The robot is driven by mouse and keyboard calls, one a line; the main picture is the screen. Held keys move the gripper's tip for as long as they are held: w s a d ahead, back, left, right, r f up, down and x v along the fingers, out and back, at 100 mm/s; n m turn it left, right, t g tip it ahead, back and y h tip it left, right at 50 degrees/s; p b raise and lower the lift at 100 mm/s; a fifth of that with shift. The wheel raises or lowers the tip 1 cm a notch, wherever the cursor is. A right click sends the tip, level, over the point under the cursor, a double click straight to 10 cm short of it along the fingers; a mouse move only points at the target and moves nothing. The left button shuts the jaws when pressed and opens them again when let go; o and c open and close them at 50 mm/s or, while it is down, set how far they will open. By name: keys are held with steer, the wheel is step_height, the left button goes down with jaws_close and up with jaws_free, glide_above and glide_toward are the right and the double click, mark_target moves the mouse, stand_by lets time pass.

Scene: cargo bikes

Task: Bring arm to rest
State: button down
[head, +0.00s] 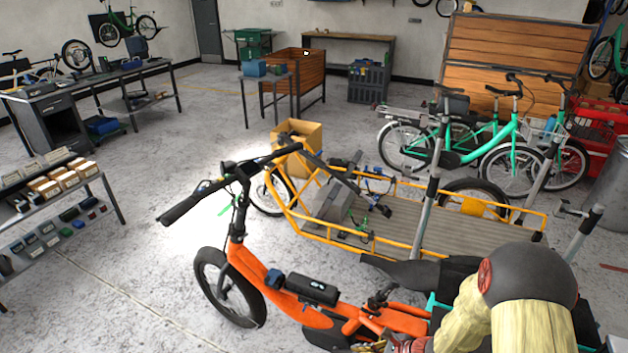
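My arm (532,272) shows at the bottom right, with a dark grey joint, a red cap and pale yellow links. It is bent, and its links run down out of the bottom edge. My gripper cannot be made out; the far end of the arm is cut off by the frame. I see nothing held. An orange cargo bike (262,262) stands close in front, to the left of the arm, and its rear part is partly hidden at the bottom edge.
A yellow cargo bike (408,243) with a flat wooden deck stands behind the orange one. Teal bikes (510,150) stand at the right near a red crate (597,125). Shelving (105,190) with small parts is at the left. The concrete floor at left centre is clear.

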steer(key=s+d+r+n+h, duration=0.1)
steer(key=s+r+n, duration=0.5)
steer(key=r, duration=0.7)
steer(key=s+d+r+n+h, duration=0.2)
steer(key=s+r+n+h, duration=0.2)
steer(key=r, duration=0.9)
steer(key=s+d+r+n+t+h, duration=0.1)
steer(key=s+d+r+n+h, duration=0.1)
steer(key=s+r+n, duration=0.7)
step_height(320, 180, up, 4)
steer(key=n, duration=0.4)
steer(key=shift+s+r+h, duration=0.15)
steer(key=shift+r+h, duration=0.1)
steer(key=shift+h, duration=0.15)
